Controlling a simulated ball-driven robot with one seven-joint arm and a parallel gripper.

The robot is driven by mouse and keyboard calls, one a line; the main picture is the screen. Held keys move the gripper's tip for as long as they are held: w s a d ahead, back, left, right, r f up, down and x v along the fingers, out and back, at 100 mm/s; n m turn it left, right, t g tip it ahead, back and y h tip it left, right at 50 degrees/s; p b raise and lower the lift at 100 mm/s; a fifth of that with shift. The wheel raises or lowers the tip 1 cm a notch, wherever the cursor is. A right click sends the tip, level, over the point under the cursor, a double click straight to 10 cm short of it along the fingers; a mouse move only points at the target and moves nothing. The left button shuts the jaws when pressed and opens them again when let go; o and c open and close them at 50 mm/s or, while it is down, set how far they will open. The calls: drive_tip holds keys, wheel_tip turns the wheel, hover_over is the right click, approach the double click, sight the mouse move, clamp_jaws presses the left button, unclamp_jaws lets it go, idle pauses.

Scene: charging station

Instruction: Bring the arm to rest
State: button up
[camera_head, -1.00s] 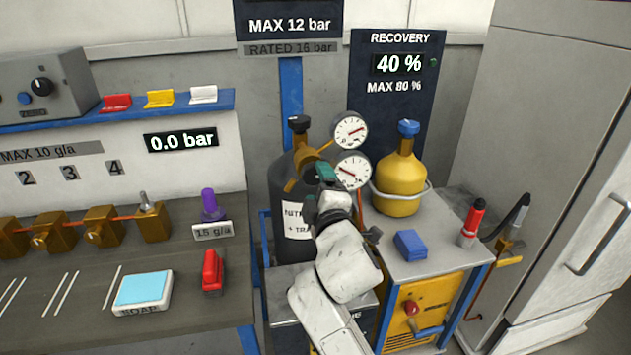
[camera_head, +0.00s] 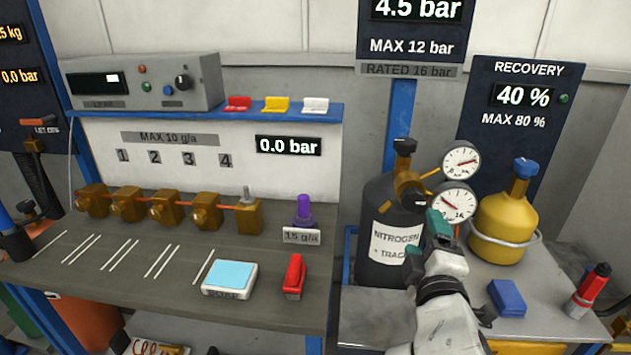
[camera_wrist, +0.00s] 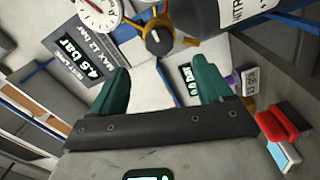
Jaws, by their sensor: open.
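My gripper (camera_head: 440,228) is in front of the gauges and the nitrogen cylinder's right side in the head view, with my white arm below it. In the wrist view its two green fingers (camera_wrist: 160,88) stand wide apart with nothing between them. The dark nitrogen cylinder (camera_head: 393,215) stands upright behind it, with a black knob (camera_head: 405,147) on top. The knob also shows beyond the fingers in the wrist view (camera_wrist: 159,40). Two round gauges (camera_head: 461,161) sit on brass fittings; my gripper overlaps the lower one (camera_head: 455,200) in the head view. I cannot tell whether it touches anything.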

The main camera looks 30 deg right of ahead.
drive_tip(key=s+a+f+m+g+y, duration=0.1)
drive_tip(key=s+f+m+g+y, duration=0.3)
drive_tip(key=f, duration=0.7)
drive_tip(key=s+a+f+m+g+y, duration=0.15)
drive_tip(key=s+f+g, duration=0.35)
drive_tip(key=f, duration=0.5)
drive_tip(key=s+a+f+m+g+y, duration=0.1)
drive_tip(key=s+a+f+g+y, duration=0.1)
drive_tip(key=s+a+f, duration=0.2)
drive_tip(key=s+a+f+m+g+y, duration=0.2)
drive_tip(key=s+f, duration=0.3)
drive_tip(key=s, duration=0.6)
drive_tip(key=shift+a+f+g, duration=0.4)
drive_tip(key=shift+a+g, duration=0.1)
drive_tip(key=shift+a, duration=0.35)
idle(0.4)
